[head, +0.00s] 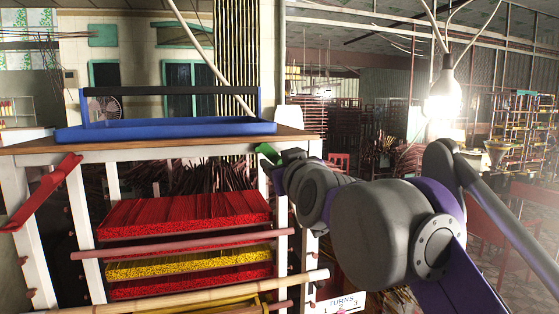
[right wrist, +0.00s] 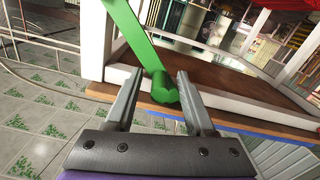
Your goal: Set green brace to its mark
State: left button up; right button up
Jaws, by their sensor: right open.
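The green brace (right wrist: 136,35) runs down from the top of the right wrist view to a thick rounded end by the white frame (right wrist: 220,58). My right gripper (right wrist: 160,73) is open, with one finger on each side of that lower end; whether either touches it I cannot tell. In the head view only a small green part of the brace (head: 267,152) shows by the rack's right post, the rest hidden behind my right arm. A white card (head: 342,302) reading "TURNS 1 2 3" is low on the right; whether it is the brace's mark I cannot tell. My left gripper is not in view.
A wooden-topped rack (head: 300,137) carries a blue tray-like frame (head: 165,130). Below are red bundles (head: 185,213), yellow bundles (head: 190,262) and horizontal bars. A red brace (head: 42,195) slants at the rack's left post. A lit bulb (head: 446,90) hangs at the right.

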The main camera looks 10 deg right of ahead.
grip_shut()
dwell(1.4)
